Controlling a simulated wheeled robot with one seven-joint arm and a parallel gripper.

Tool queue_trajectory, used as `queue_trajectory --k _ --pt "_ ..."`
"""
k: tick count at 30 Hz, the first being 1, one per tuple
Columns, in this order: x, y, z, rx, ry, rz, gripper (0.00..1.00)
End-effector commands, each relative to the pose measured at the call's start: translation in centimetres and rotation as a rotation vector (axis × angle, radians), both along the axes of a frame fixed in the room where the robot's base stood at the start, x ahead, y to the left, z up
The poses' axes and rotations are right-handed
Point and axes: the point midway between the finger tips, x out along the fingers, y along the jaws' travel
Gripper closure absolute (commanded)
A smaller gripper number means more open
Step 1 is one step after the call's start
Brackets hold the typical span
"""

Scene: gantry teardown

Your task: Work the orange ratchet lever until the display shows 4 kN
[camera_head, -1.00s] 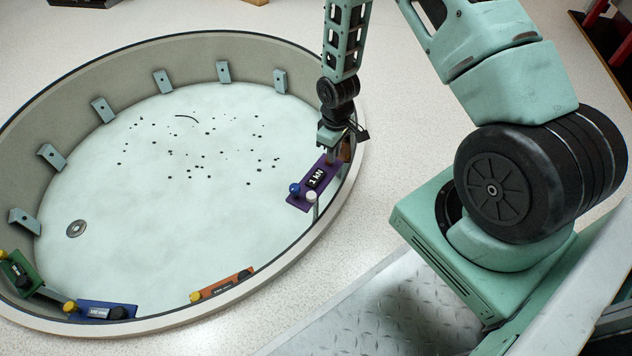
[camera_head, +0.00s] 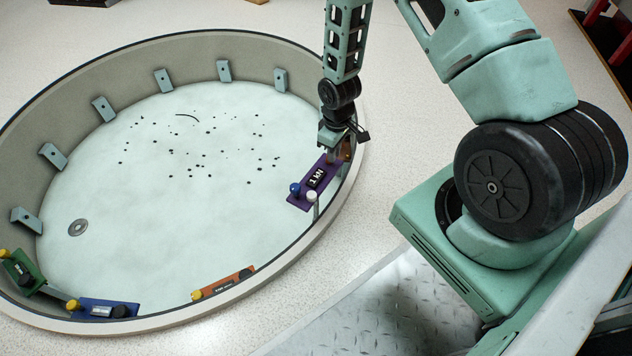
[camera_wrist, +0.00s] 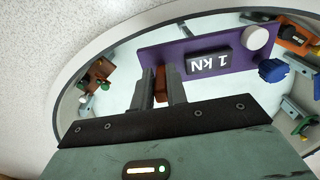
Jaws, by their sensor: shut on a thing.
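A purple plate (camera_head: 301,200) sits at the right inner side of the round pit. Its black display (camera_head: 316,178) reads 1 kN; in the wrist view the display (camera_wrist: 208,63) appears upside down. A blue knob (camera_wrist: 273,70) and a white knob (camera_wrist: 256,38) sit on the same plate. My gripper (camera_wrist: 160,86) is at the plate's far end, with its fingers shut on an orange-brown piece (camera_wrist: 160,80), the ratchet lever. Most of the lever is hidden between the fingers. In the head view my gripper (camera_head: 333,154) covers that end.
The pit's pale rim (camera_head: 285,253) runs close beside my gripper. An orange unit (camera_head: 223,284), a blue unit (camera_head: 107,309) and a green unit (camera_head: 22,272) stand along the near wall. Several grey brackets line the far wall. The pale pit floor (camera_head: 150,230) is mostly clear.

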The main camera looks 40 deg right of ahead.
Motion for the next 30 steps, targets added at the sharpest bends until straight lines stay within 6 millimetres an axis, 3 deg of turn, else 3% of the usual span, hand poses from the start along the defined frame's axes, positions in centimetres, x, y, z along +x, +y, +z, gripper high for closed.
queue_trajectory --k 21,30 --pt "-2.2 -0.9 -0.8 -0.003 0.024 -0.004 1.00" --pt "-2.3 -0.9 -0.8 -0.003 0.023 -0.004 1.00"
